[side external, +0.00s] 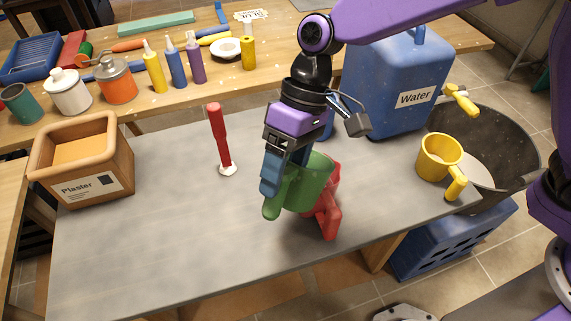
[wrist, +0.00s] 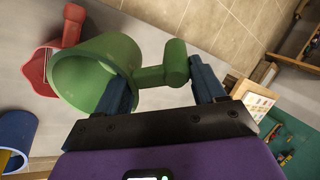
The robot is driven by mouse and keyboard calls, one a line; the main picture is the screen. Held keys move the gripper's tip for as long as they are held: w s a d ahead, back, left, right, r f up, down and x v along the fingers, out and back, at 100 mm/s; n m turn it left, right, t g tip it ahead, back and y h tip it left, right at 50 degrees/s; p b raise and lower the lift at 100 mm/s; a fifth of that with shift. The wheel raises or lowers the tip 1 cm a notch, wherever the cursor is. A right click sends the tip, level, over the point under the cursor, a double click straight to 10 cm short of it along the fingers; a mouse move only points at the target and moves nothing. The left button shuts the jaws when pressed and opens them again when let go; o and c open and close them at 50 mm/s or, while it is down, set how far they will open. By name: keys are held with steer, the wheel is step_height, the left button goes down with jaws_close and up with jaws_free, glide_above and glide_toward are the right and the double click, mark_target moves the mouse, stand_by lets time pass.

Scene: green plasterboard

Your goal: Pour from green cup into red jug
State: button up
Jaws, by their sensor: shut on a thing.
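The green cup (side external: 308,183) is held above the grey table, in front of the red jug (side external: 331,215). My gripper (side external: 270,178) is shut on the green cup at its handle side. In the wrist view, the green cup (wrist: 105,55) has its handle between my gripper's blue fingers (wrist: 162,85), and its mouth faces left. What it contains cannot be made out. The red jug (wrist: 40,70) shows left of the cup, partly covered by it. In the side view, the cup hides much of the jug. I cannot tell whether cup and jug touch.
A blue cup (wrist: 17,133) stands near the jug. A blue water container (side external: 390,80) stands behind, and a yellow cup (side external: 438,158) is at the table's right edge. A red-handled tool (side external: 220,140) and a plaster box (side external: 85,160) are left. The front-left tabletop is clear.

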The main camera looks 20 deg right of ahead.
steer(key=shift+r, duration=3.55)
steer(key=t+h, duration=0.2)
steer(key=shift+h, duration=0.3)
steer(key=shift+t+h, duration=1)
steer(key=shift+t, duration=0.1)
steer(key=shift+d, duration=0.1)
steer(key=s+d+r, duration=0.3)
steer(key=s+d, duration=0.3)
steer(key=d, duration=0.2)
